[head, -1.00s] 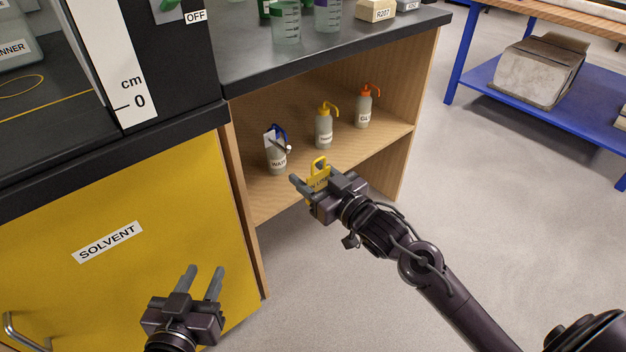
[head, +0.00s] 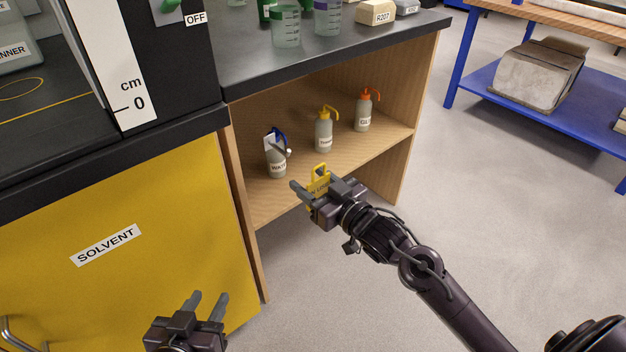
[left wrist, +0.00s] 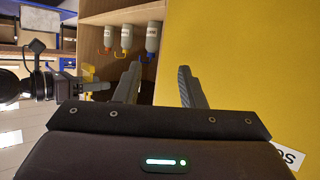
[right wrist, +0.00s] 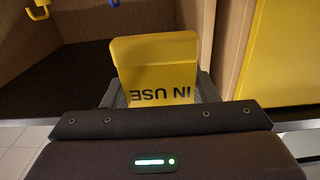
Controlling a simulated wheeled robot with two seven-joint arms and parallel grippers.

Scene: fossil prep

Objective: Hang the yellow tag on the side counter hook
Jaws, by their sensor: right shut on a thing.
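The yellow tag (head: 320,182) has a loop at its top and reads IN USE, upside down in the right wrist view (right wrist: 158,68). My right gripper (head: 311,191) is shut on it and holds it upright in front of the open shelf. A small grey hook-like peg with a pale plate (head: 270,142) shows in front of the blue-capped bottle, up and left of the tag and apart from it. I cannot tell what it is fixed to. My left gripper (head: 207,299) is open and empty before the yellow cabinet; its spread fingers show in the left wrist view (left wrist: 158,80).
Wash bottles with blue (head: 277,165), yellow (head: 323,135) and orange (head: 363,115) tops stand on the wooden shelf (head: 345,155). The dark side counter (head: 330,55) overhangs them. The yellow SOLVENT cabinet (head: 170,220) stands left. The floor (head: 480,200) at right is clear.

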